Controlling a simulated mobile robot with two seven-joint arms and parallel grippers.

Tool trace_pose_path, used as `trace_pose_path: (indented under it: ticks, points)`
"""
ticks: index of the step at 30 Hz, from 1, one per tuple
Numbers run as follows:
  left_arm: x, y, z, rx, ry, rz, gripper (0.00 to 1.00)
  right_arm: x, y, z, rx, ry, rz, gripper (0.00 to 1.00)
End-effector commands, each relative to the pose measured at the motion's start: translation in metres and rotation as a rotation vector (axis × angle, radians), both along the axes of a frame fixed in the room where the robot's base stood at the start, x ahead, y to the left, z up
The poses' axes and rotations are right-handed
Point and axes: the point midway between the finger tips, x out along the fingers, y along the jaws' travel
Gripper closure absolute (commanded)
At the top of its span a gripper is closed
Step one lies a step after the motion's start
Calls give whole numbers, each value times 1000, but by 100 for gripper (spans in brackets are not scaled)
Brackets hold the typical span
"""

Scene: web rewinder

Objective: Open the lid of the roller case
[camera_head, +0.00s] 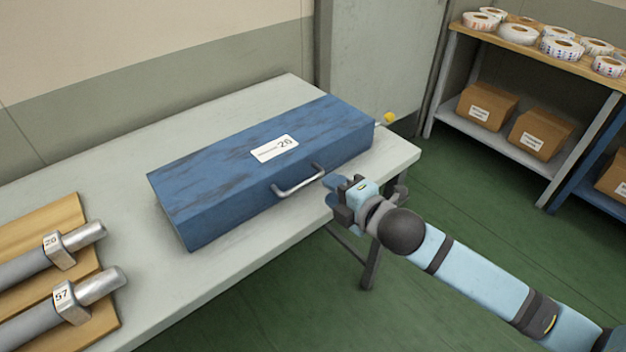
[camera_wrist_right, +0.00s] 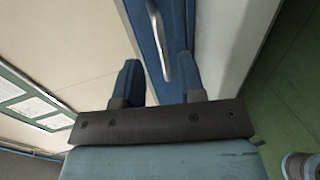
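My right gripper (camera_head: 335,188) is just right of the handle, at the table's front edge. In the right wrist view the fingers of my right gripper (camera_wrist_right: 160,82) are spread apart with nothing between them. The handle (camera_wrist_right: 159,45) is ahead of the fingers there, apart from them. My left gripper is not in view.
Two metal rollers (camera_head: 35,268) with number tags lie on a wooden board (camera_head: 70,212) at the table's left. A shelf (camera_head: 470,125) with label rolls and cardboard boxes stands at the right.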

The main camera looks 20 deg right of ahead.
Motion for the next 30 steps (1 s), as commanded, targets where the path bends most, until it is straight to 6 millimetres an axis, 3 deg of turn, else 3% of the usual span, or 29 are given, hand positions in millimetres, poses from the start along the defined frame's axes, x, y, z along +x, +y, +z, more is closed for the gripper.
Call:
trace_pose_path:
  ticks: [3,9,23,27,30]
  points:
    - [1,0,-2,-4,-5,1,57,24,9,-6,3,-1,0,63]
    - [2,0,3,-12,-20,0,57,51,19,-13,2,1,0,63]
    - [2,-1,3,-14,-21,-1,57,62,23,-15,1,1,1,63]
    - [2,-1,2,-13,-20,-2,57,62,23,-15,1,1,1,96]
    - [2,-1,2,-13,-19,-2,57,62,23,-15,1,1,1,100]
